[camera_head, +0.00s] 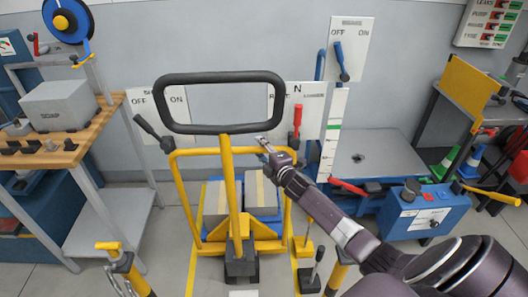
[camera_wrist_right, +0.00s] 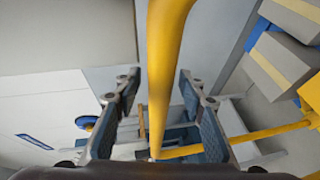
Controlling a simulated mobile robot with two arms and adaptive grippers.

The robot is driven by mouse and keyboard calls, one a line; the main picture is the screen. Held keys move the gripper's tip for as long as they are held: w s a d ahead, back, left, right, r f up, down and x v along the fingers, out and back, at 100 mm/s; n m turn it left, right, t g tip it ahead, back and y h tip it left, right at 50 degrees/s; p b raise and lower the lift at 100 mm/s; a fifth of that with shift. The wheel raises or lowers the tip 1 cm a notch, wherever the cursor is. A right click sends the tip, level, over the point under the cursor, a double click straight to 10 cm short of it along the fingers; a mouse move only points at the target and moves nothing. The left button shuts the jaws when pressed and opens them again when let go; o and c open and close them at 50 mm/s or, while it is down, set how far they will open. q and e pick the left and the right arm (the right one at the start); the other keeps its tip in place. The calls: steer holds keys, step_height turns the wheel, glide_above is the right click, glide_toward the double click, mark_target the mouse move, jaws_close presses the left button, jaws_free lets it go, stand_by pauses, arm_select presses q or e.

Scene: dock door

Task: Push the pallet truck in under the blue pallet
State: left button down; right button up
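The yellow pallet truck (camera_head: 228,185) stands upright in the middle of the head view, with a black loop handle (camera_head: 220,128) on its central post and a yellow frame around it. Boxes with tan tape (camera_head: 215,196) sit beyond the truck's frame, with blue showing at them (camera_head: 262,211); the pallet is mostly hidden, and I cannot tell how far the forks are under it. My right gripper (camera_head: 264,144) is just right of the post, below the handle. In the right wrist view its fingers (camera_wrist_right: 156,88) are spread, with a yellow bar between them and gaps on both sides. My left gripper is not in view.
A wooden-topped bench with a grey box (camera_head: 58,105) stands at the left. A blue unit with a red lever (camera_head: 425,210) and a grey platform (camera_head: 375,155) are at the right. Yellow-black posts (camera_head: 130,270) stand near the front. Levers line the wall.

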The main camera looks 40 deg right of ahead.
steer(key=shift+s+a, duration=0.1)
steer(key=shift+s, duration=0.55)
steer(key=v, duration=1)
steer(key=shift+s+r, duration=0.25)
steer(key=shift+s, duration=0.05)
